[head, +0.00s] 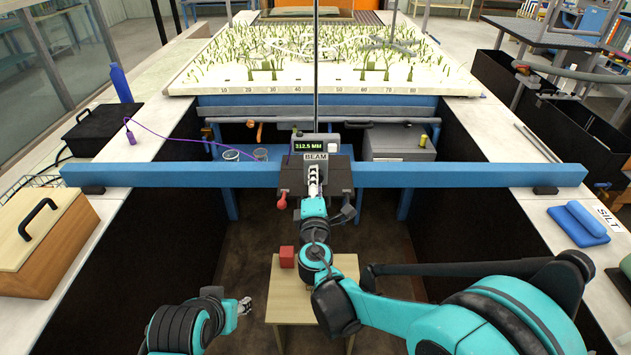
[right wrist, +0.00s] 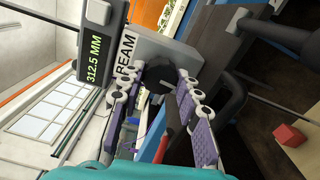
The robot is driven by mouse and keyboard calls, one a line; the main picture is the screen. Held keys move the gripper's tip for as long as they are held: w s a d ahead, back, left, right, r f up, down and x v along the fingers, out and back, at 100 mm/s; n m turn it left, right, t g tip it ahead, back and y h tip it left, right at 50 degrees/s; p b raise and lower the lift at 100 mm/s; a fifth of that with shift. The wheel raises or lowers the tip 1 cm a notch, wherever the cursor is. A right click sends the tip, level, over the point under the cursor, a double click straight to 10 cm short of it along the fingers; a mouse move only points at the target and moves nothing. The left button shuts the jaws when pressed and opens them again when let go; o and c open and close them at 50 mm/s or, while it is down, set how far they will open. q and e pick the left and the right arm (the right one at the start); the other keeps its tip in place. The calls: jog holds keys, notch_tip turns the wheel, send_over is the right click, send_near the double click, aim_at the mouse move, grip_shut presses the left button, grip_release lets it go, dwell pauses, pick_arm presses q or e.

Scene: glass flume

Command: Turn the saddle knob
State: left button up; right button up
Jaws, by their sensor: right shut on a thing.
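The saddle (head: 343,178) is a dark carriage on the blue beam (head: 440,174), with a grey block labelled BEAM and a display reading 312.5 MM. My right gripper (head: 315,180) reaches up to the front of the saddle and hides the saddle knob in the head view. In the right wrist view, the dark round saddle knob (right wrist: 158,76) sits between the fingertips of my right gripper (right wrist: 160,88), which is shut on it. My left gripper (head: 244,306) is low at the left, away from the saddle; its finger gap is too small to tell.
A red-ended lever (head: 281,201) hangs at the saddle's left. A red cube (head: 287,256) stands on a small wooden table (head: 290,305) below my right arm. A wooden box (head: 45,240) is at the left, and blue cloth-like rolls (head: 580,222) at the right. A thin rod rises above the saddle.

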jog(key=o, duration=1.2)
jog(key=shift+c, duration=0.2)
jog(key=s, duration=1.2)
